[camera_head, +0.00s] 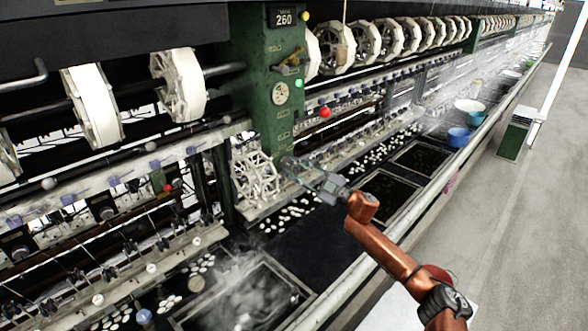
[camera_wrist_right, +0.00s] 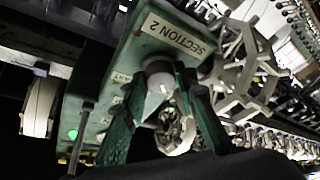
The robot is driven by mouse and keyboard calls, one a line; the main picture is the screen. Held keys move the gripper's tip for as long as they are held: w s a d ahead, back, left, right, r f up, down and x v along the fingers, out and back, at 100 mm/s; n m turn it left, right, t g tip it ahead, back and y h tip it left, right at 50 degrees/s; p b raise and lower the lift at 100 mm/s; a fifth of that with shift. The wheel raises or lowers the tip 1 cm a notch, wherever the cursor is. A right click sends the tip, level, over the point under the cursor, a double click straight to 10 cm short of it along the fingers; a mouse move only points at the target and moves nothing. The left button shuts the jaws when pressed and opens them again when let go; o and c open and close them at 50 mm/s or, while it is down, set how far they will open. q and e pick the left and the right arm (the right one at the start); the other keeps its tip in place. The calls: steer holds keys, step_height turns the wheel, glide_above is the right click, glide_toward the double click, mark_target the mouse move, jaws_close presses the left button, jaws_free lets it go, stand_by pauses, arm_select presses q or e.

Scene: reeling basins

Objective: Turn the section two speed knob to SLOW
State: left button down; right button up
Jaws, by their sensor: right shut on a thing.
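In the right wrist view, a round pale grey knob (camera_wrist_right: 158,82) sits on a green panel (camera_wrist_right: 122,78) under a plate reading SECTION 2 (camera_wrist_right: 178,34). My right gripper (camera_wrist_right: 172,90) has its two dark fingers on either side of the knob, shut on it. A pale pointed part shows just below the knob, between the fingers; speed markings beside it are too small to read. In the head view, my right gripper (camera_head: 288,167) reaches the lower part of the green post (camera_head: 258,70); the knob is too small to make out there. My left gripper is out of view.
White spoked reels (camera_head: 255,176) stand close beside the post. A black basin (camera_head: 245,300) with steam lies below, and blue basins (camera_head: 459,136) stand on the right-hand ledge. A red ball (camera_head: 324,113) is near the post. The grey floor at right is mostly open.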

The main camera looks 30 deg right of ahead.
steer(key=o, duration=1.2)
steer(key=shift+c, duration=0.2)
steer(key=v, duration=1.2)
steer(key=shift+f, duration=0.1)
